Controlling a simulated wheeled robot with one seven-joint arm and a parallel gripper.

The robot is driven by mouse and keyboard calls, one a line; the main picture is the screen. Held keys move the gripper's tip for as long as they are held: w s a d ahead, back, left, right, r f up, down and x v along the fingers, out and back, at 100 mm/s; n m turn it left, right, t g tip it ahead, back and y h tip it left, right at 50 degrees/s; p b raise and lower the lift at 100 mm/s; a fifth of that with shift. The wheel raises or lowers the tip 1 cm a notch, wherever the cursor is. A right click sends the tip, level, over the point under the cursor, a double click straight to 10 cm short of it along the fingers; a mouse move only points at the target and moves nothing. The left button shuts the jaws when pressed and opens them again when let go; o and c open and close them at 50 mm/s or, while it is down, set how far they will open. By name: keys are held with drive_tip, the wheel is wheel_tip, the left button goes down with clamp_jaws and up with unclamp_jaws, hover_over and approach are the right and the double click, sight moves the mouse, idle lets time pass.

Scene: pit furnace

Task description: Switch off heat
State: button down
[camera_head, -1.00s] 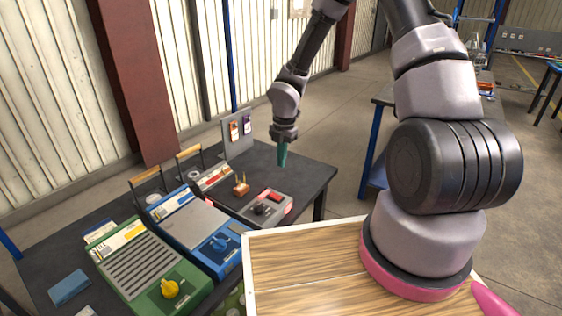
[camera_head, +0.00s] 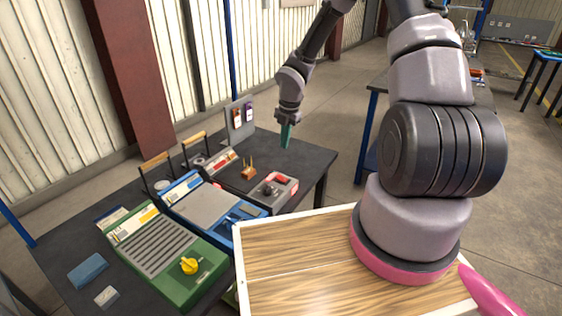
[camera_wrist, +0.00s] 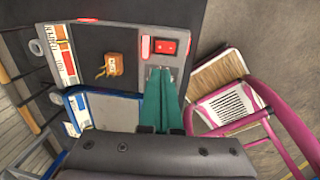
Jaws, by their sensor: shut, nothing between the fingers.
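A grey furnace unit (camera_head: 281,205) stands at the right end of the row of devices on the dark table. It has a dark knob (camera_head: 269,190) and a red switch (camera_head: 286,181) on its front panel. In the wrist view the red switch (camera_wrist: 173,47) lies just beyond my fingertips, and the fingers hide part of the panel. My gripper (camera_head: 285,146), with teal fingers, is shut and empty, pointing down above the table behind the unit in the head view. The fingers (camera_wrist: 159,72) also show in the wrist view. A small orange-brown block (camera_head: 248,169) rests on the unit.
A blue device (camera_head: 211,203) with a blue knob and a green ribbed device (camera_head: 160,252) with a yellow knob (camera_head: 189,266) stand left of the unit. A board (camera_head: 239,122) with small tags rises behind. My wooden-topped base is close to the table's front.

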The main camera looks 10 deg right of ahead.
sight(280, 177)
drive_tip(key=f, duration=0.9)
drive_tip(key=w+a+f, duration=0.1)
drive_tip(key=f, duration=0.3)
drive_tip(key=shift+f, duration=0.2)
drive_tip(key=shift+w+a+f, duration=0.1)
drive_tip(key=shift+f, duration=0.1)
drive_tip(key=shift+s, duration=0.2)
drive_tip(key=shift+s+d+r, duration=0.1)
drive_tip(key=shift+s+d, duration=0.3)
drive_tip(key=shift+d, duration=0.2)
drive_tip(key=shift+r, duration=0.15)
